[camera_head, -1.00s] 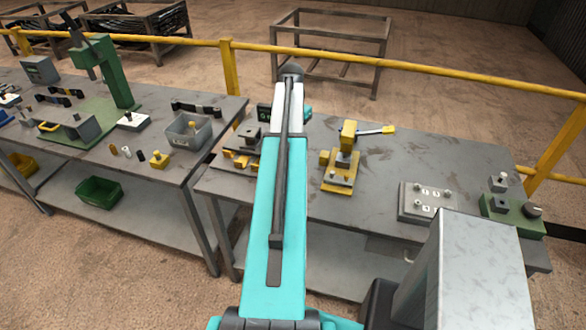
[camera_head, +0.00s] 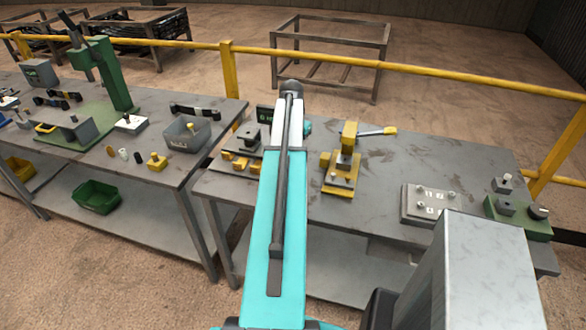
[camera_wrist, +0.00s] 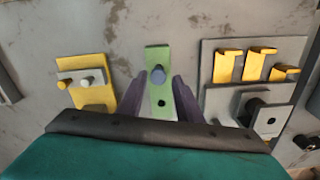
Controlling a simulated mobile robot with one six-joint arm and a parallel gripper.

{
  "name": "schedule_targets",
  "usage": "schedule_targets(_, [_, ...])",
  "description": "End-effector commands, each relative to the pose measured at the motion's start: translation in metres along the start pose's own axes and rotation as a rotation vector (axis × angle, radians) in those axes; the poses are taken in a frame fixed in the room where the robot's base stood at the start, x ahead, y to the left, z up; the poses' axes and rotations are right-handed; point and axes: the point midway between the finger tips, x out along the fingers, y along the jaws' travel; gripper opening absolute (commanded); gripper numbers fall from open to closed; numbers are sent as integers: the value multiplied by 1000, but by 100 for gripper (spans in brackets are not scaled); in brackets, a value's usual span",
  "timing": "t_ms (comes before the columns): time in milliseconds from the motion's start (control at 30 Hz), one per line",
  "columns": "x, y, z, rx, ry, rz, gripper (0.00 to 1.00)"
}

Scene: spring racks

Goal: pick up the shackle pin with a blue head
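The pin with a blue-grey head (camera_wrist: 158,74) stands in the upper part of a green plate (camera_wrist: 160,111) in the wrist view. The plate has a dark hole below the pin. My gripper (camera_wrist: 160,80) is open, with one dark finger on each side of the plate and pin. The fingers appear apart from the pin; their height above it is hard to tell. In the head view my arm hides the pin and the plate.
In the wrist view a yellow plate with pins (camera_wrist: 94,95) lies left, and a grey fixture with yellow hooks (camera_wrist: 254,90) is close on the right. In the head view a yellow clamp (camera_head: 343,165) and a grey numbered block (camera_head: 431,203) stand on the bench right of my arm.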

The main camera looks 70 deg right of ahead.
Motion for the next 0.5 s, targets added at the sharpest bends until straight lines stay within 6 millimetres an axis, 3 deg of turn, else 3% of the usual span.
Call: schedule_targets(500, [40, 3, -1, 0, 0, 0, 32])
